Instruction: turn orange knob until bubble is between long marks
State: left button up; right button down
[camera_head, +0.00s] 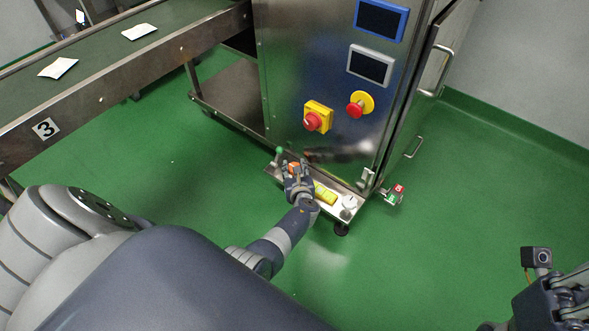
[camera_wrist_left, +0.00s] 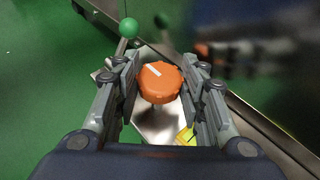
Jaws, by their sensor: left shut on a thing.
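The orange knob (camera_head: 294,166) sits on the low steel ledge at the foot of the machine. It also shows in the left wrist view (camera_wrist_left: 159,82), with a white line on its top pointing to the upper left. My left gripper (camera_wrist_left: 160,90) is around the knob, shut on its sides. A yellow level (camera_head: 325,194) lies on the ledge to the right of the gripper, and a bit of it shows in the wrist view. Its bubble and marks are too small to make out. My right gripper (camera_head: 565,305) is partly in view at the lower right, away from the machine.
A lever with a green ball (camera_head: 279,150) stands close to the left gripper. The steel cabinet (camera_head: 285,85) rises behind, with red buttons and two screens. A red and green box (camera_head: 396,194) is at the cabinet's right corner. A conveyor (camera_head: 110,75) runs at upper left.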

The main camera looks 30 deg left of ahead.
dwell(0.3)
pick_arm(q)
jog(key=o, duration=1.1)
jog(key=shift+s+a+h, duration=0.1)
jog(key=shift+h, duration=0.2)
